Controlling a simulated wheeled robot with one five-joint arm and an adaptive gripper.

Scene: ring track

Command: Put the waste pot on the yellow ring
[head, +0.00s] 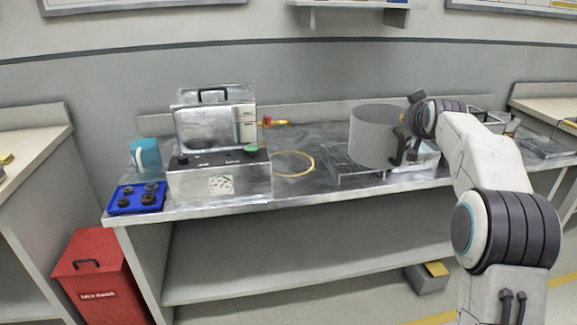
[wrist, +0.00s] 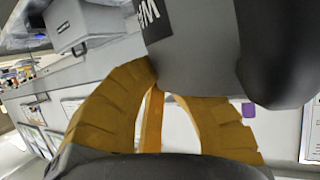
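The waste pot (head: 373,138) is a wide grey cylinder, upright, over a wire rack at the right half of the bench. In the wrist view its grey wall (wrist: 200,55) fills the top, with part of a dark label showing a "W". My gripper (head: 408,143) is at the pot's right side. In the wrist view its yellow fingers (wrist: 160,88) come together against the pot; the tips are partly hidden. Whether the pot's base touches the rack is unclear. The yellow ring (head: 293,174) lies flat on the bench, left of the pot and apart from it.
A metal bath with a control box (head: 220,180) stands left of the ring. A blue tray (head: 125,205) with black knobs and a blue jug (head: 146,156) are further left. The wire rack (head: 345,180) lies beneath the pot. A red bin (head: 95,280) stands on the floor.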

